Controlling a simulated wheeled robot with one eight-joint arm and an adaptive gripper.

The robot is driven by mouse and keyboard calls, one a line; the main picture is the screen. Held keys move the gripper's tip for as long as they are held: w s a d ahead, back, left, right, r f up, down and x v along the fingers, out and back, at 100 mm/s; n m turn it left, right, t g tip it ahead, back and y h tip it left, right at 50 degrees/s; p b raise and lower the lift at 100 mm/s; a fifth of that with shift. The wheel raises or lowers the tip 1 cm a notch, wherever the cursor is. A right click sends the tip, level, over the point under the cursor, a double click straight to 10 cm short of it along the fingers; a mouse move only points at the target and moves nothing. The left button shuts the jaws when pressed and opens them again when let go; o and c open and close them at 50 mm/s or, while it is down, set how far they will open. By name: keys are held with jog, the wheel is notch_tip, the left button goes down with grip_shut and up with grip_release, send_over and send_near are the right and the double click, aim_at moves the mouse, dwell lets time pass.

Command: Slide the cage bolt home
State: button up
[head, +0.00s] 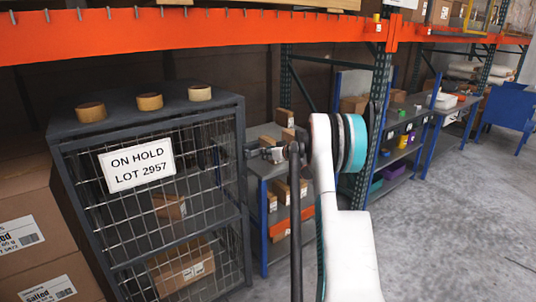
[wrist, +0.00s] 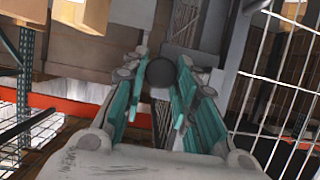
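The wire-mesh cage (head: 150,238) stands at the left in the head view, its mesh door shut against the frame as far as I can see. My gripper (head: 262,152) is at the cage's right front edge, about mid-height, and partly hidden by my arm. In the wrist view my gripper's teal-padded fingers (wrist: 161,80) are apart, with a dark round knob (wrist: 160,73) between their tips. It looks like the bolt's knob. I cannot tell whether the pads press on it. The rest of the bolt is not clear in either view.
A white sign (head: 136,165) reading ON HOLD LOT 2957 hangs on the cage door. Cartons (head: 35,235) stack at the left. A shelf with boxes (head: 278,195) stands close behind my gripper. The floor (head: 450,230) at the right is clear.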

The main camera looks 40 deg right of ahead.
grip_shut()
jog(key=a, duration=0.4)
jog(key=shift+w+a, duration=0.35)
jog(key=shift+a, duration=0.05)
jog(key=shift+o, duration=2.4)
grip_release()
jog(key=o, duration=0.4)
jog(key=shift+a, duration=0.2)
jog(key=shift+o, duration=0.2)
jog(key=shift+d, duration=0.1)
send_near(253, 155)
jog(key=v, duration=0.6)
jog(key=shift+s, duration=0.2)
